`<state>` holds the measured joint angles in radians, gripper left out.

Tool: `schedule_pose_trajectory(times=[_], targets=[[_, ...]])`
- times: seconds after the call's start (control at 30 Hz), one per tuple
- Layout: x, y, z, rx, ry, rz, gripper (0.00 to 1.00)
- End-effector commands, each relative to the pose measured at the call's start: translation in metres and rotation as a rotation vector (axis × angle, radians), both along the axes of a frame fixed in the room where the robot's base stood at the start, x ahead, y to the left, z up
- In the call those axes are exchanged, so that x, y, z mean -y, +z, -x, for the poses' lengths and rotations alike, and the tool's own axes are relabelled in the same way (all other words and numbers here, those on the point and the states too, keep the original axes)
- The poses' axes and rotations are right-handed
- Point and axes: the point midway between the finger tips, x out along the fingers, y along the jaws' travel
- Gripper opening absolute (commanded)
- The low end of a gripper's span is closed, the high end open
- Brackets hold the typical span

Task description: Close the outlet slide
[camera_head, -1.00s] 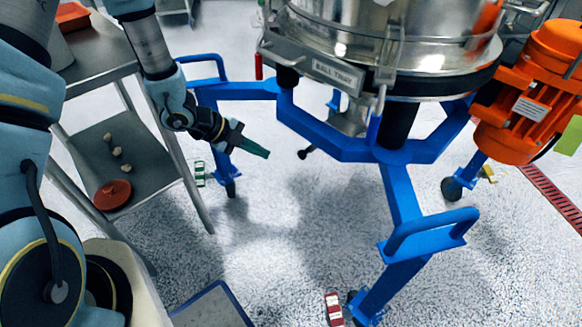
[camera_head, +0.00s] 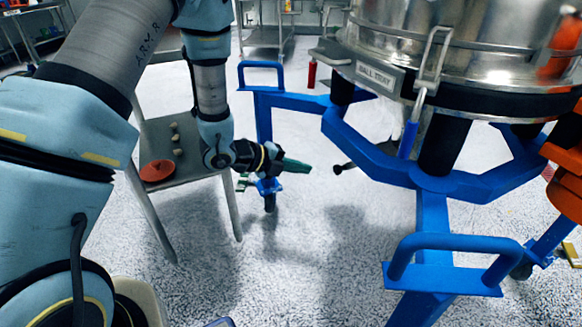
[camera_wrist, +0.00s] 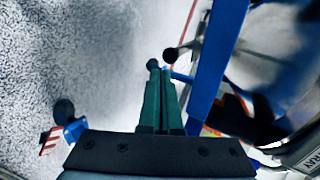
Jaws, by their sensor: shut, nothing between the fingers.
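My gripper (camera_head: 308,168) has green fingers that are shut and empty. It points right, below the steel sifter (camera_head: 470,55). A dark rod with a round black knob (camera_head: 337,169) shows just right of the fingertips, with a small gap in the picture. It looks like the handle of the outlet slide; the slide plate itself is hidden behind the blue frame. In the wrist view the closed fingers (camera_wrist: 162,75) point at two dark round knobs, one at the tips (camera_wrist: 152,64) and one slightly beyond (camera_wrist: 170,54). I cannot tell whether the fingers touch either.
The blue frame (camera_head: 375,160) with its front handle (camera_head: 445,245) stands right of my gripper. A grey side table (camera_head: 190,170) with a red lid (camera_head: 157,171) is at left. An orange motor (camera_head: 566,180) is at far right. The floor below my gripper is open.

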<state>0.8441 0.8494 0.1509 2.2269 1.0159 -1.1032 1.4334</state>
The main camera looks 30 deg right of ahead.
Motion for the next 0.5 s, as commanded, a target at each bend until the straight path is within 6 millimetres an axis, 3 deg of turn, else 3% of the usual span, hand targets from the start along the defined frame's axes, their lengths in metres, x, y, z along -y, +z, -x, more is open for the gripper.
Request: schedule_pose_trajectory(times=[0.17,0.3,0.5], targets=[[0.032,-0.020,0.005,0.000,-0.004,0.000,0.00],[0.053,-0.018,0.008,0.001,-0.002,0.001,0.00],[0.069,-0.019,0.009,0.000,-0.001,0.000,0.00]])
